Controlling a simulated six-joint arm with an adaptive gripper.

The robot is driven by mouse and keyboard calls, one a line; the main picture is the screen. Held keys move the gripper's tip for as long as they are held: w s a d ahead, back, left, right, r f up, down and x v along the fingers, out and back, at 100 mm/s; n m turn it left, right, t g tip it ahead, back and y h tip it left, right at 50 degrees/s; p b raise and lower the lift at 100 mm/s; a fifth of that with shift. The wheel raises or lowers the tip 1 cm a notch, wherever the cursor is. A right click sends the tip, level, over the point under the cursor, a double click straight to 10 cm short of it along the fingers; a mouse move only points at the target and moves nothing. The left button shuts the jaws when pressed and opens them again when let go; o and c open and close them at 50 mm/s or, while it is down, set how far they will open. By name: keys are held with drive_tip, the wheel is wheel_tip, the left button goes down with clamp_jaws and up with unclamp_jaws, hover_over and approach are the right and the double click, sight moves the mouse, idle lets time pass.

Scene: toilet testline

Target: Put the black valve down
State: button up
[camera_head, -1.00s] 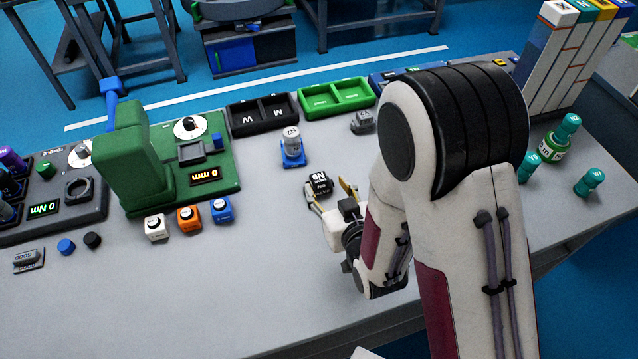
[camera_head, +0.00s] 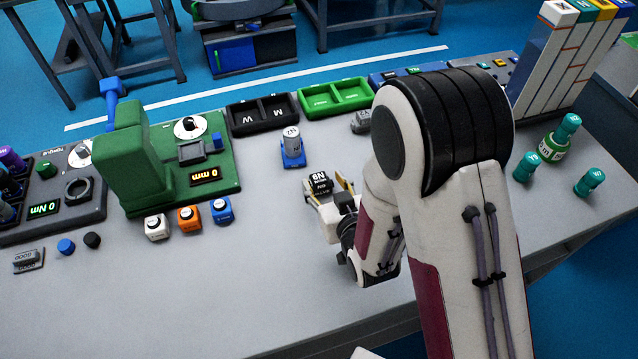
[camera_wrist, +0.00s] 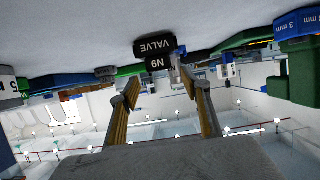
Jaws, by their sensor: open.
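The black valve (camera_head: 320,184), marked 6N, stands on the grey table (camera_head: 260,260) in the middle of the head view. The wrist view is upside down. There the valve (camera_wrist: 155,51) shows its "VALVE" and "6N" labels at the tabletop, just beyond my fingertips. My gripper (camera_head: 329,193) is low over the table on the near side of the valve. Its yellowish fingers are spread open, and they also show in the wrist view (camera_wrist: 158,82) with an empty gap between them. I cannot tell whether a fingertip still touches the valve.
A blue-based grey cylinder (camera_head: 291,148) stands behind the valve. A black tray (camera_head: 263,116) and a green tray (camera_head: 335,97) line the back edge. A green test machine (camera_head: 180,165) and white, orange and blue cubes stand left. Teal bottles stand right.

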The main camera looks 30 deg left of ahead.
sight(319, 178)
drive_tip(key=shift+f, duration=0.1)
drive_tip(key=shift+w+a+f, duration=0.95)
drive_tip(key=shift+a+f, duration=0.15)
drive_tip(key=shift+x, duration=0.8)
drive_tip(key=c, duration=1)
drive_tip(key=shift+r, duration=0.2)
drive_tip(key=shift+r, duration=4.85)
